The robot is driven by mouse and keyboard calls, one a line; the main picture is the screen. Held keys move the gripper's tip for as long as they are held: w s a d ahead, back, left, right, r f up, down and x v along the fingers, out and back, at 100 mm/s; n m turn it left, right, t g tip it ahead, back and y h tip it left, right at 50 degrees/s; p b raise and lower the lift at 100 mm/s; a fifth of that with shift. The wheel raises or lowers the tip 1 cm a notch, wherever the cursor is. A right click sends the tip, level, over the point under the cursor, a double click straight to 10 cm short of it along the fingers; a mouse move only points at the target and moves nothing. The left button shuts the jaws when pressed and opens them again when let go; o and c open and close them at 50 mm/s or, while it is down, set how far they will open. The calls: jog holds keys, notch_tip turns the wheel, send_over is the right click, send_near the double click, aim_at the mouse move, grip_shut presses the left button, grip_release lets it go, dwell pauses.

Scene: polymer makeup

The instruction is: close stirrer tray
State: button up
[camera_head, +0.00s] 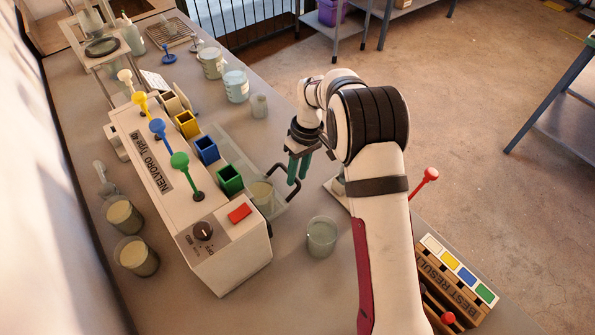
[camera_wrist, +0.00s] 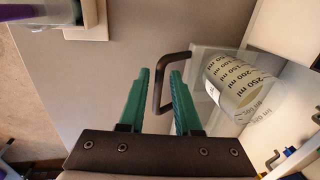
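The stirrer (camera_head: 190,200) is a long white machine with coloured knobs on top and coloured square cups along its side. Its clear tray (camera_head: 225,140) sticks out on the right side, with a dark bar handle (camera_head: 294,187) at its outer edge. A beaker (camera_head: 262,193) stands on the tray; it also shows in the wrist view (camera_wrist: 238,82). My gripper (camera_head: 299,168) has green fingers, is open and empty, and is at the handle. In the wrist view the handle (camera_wrist: 158,80) shows between the fingertips (camera_wrist: 160,72); I cannot tell whether they touch.
A loose beaker (camera_head: 322,237) stands on the bench near the machine's front corner. A rack labelled BEST RESULT (camera_head: 460,280) is at the lower right.

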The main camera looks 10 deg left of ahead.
grip_shut()
dwell(1.1)
